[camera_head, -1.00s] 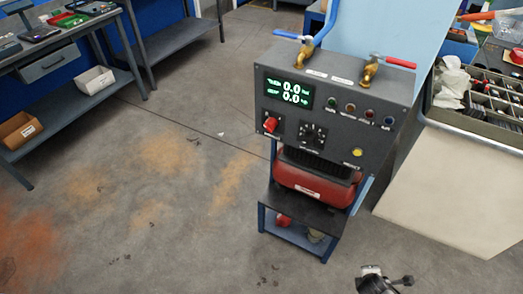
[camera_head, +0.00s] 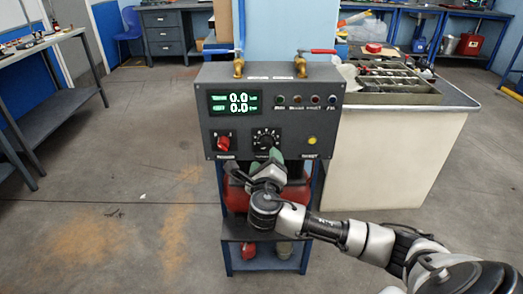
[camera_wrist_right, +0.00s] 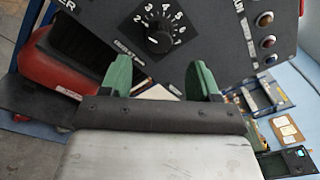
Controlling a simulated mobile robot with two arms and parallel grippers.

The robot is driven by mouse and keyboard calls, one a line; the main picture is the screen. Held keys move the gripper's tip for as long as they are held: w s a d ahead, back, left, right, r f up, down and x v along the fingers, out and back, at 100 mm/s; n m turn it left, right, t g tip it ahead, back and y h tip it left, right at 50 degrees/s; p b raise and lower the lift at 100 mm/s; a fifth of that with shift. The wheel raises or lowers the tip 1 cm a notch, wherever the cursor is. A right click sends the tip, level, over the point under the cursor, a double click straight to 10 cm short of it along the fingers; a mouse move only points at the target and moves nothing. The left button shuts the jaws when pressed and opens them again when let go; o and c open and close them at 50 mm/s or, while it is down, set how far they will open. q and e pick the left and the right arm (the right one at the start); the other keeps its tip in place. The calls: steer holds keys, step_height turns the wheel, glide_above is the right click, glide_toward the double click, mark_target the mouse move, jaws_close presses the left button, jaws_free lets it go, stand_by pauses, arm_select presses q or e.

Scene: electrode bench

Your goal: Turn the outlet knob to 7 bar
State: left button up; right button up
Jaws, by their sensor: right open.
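The outlet knob is a black dial (camera_head: 265,141) on the front of a dark grey panel (camera_head: 330,97), ringed by white numbers. It also shows in the right wrist view (camera_wrist_right: 158,39), where the numbers run up to 7. A white mark on it points to the lower left, away from the 7. My right gripper (camera_wrist_right: 160,78) has green fingertips, spread apart with nothing between them. The fingertips are just short of the knob, one to each side below it. In the head view my right gripper (camera_head: 270,165) is just below the dial. My left gripper is out of view.
The panel has a display (camera_head: 235,103) reading 0.0 on both lines, a red switch (camera_head: 223,143), several coloured buttons and a yellow button (camera_head: 312,141). A red tank (camera_head: 297,195) sits below. A cream-sided bench (camera_head: 385,160) stands close on the right. Floor at left is clear.

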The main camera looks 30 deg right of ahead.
mark_target(266, 147)
steer(key=x, duration=0.7)
steer(key=shift+w+f+b, duration=0.1)
steer(key=shift+w+b, duration=0.05)
steer(key=shift+b, duration=0.25)
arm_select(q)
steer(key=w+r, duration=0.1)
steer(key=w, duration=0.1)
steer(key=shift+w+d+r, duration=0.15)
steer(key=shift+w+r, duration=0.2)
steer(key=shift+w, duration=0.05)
arm_select(e)
steer(key=shift+a, duration=0.1)
steer(key=c, duration=0.9)
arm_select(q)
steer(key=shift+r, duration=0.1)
arm_select(e)
steer(key=shift+c, duration=0.2)
